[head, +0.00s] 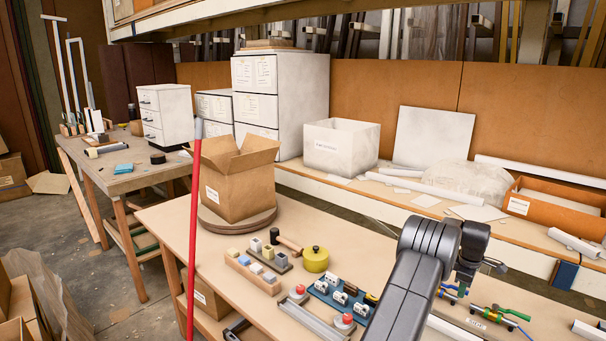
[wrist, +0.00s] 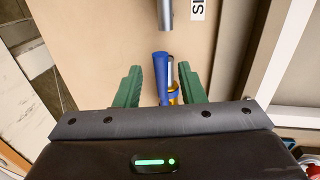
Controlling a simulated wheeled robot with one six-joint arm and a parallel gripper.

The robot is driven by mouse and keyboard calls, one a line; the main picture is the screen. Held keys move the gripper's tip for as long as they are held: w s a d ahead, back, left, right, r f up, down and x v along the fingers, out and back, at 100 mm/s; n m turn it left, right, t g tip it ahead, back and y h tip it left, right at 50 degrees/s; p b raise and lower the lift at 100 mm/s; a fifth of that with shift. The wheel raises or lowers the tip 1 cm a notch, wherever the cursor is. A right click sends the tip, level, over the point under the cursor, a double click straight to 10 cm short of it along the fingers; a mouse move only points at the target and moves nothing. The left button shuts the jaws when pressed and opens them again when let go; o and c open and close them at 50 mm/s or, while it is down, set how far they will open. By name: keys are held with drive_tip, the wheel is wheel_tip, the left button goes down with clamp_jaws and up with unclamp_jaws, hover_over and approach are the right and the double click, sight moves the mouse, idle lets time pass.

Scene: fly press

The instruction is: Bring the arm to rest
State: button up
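My gripper (wrist: 158,82) shows in the wrist view as two green fingers held apart. A tool with a blue handle (wrist: 161,72) and a yellow part shows in the gap between them, with space on both sides; I see no finger touching it. In the head view my dark arm (head: 411,280) reaches over the right part of the workbench (head: 180,222), its wrist bent downward. The fingertips are hard to make out there. A blue-and-yellow tool (head: 454,290) lies on the bench just below the wrist.
A green-handled tool (head: 495,315) lies to the right of my wrist. Left are a blue rack (head: 340,300), a yellow tin (head: 315,259) and an open cardboard box (head: 235,185). A red pole (head: 193,240) stands in front. A metal cylinder (wrist: 165,14) lies ahead in the wrist view.

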drive_tip(key=shift+f, duration=0.45)
drive_tip(key=shift+s+a+m, duration=0.2)
drive_tip(key=shift+a+m, duration=0.1)
drive_tip(key=shift+m, duration=0.3)
